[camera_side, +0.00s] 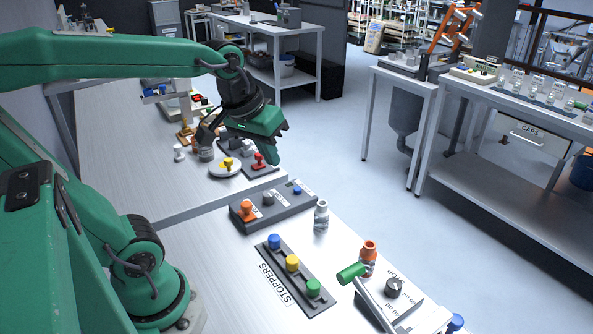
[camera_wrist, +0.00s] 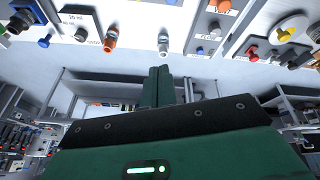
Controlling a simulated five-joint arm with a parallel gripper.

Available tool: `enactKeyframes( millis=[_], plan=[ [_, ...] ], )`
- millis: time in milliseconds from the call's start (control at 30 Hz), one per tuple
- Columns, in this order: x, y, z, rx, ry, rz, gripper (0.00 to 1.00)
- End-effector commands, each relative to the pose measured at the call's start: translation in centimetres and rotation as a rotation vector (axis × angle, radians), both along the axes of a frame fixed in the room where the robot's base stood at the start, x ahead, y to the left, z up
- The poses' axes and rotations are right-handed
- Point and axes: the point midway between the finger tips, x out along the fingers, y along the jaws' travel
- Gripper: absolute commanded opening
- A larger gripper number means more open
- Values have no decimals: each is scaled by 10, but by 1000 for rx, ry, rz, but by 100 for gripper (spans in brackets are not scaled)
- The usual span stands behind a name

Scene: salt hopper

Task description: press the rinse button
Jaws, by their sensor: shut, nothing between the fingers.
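A dark grey control box (camera_side: 255,215) lies on the worktop. It carries an orange button (camera_side: 246,209), a grey knob (camera_side: 268,198) and a small blue button (camera_side: 297,190). My gripper (camera_side: 276,158) is shut and empty, in the air behind the box in the side view. Its closed fingers also show in the wrist view (camera_wrist: 159,70), apart from the box.
A white bottle (camera_side: 321,217) stands right of the box. A stopper rack (camera_side: 285,276) and an orange-capped bottle (camera_side: 368,260) are nearer the camera. A red-topped item (camera_side: 259,161) and a yellow-topped item (camera_side: 228,163) stand behind. Bare worktop lies left of the box.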

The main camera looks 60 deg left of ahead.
Motion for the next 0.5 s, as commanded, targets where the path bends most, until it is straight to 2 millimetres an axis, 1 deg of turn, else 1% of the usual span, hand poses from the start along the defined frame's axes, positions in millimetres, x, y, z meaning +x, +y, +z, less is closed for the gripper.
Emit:
enactKeyframes(
  millis=[33,267,500],
  plan=[
    [7,4,0,-12,15,39,0],
    [37,22,2,-65,66,216,0],
    [67,43,-2,-114,116,401,0]
  ],
)
